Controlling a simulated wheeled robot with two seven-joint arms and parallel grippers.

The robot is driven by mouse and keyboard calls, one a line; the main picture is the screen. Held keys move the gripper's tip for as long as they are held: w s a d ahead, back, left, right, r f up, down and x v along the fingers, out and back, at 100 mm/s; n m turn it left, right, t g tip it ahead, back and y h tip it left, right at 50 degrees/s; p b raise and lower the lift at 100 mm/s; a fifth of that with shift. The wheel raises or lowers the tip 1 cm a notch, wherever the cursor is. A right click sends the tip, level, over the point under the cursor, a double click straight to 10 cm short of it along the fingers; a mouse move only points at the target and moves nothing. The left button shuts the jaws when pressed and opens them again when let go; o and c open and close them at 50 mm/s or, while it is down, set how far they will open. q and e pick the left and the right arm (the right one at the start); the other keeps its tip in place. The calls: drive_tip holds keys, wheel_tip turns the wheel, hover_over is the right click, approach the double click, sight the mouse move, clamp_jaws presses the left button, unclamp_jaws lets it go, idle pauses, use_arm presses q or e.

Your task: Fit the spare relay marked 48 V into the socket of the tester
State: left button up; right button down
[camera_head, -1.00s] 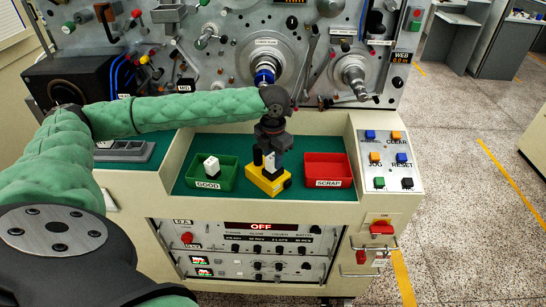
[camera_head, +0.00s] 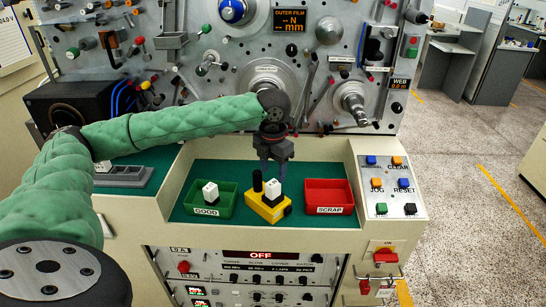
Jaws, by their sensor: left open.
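The yellow tester (camera_head: 268,209) stands on the green mat between two trays. Another white relay (camera_head: 210,191) stands in the green GOOD tray (camera_head: 229,199). No 48 V marking is legible on either. My left gripper (camera_head: 274,163) is open and empty, pointing down just above the tester's relay, apart from it as far as I can see. My right gripper is out of view.
The red SCRAP tray (camera_head: 329,208) looks empty. A grey rack (camera_head: 122,177) lies on the left mat, partly behind my left arm. A button panel (camera_head: 388,187) is at the right. The machine face with spindles (camera_head: 354,101) rises close behind the gripper.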

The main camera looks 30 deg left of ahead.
sight(273, 183)
use_arm(q)
wheel_tip(273, 183, up, 6)
drive_tip(key=b, duration=0.1)
drive_tip(key=shift+r, duration=0.15)
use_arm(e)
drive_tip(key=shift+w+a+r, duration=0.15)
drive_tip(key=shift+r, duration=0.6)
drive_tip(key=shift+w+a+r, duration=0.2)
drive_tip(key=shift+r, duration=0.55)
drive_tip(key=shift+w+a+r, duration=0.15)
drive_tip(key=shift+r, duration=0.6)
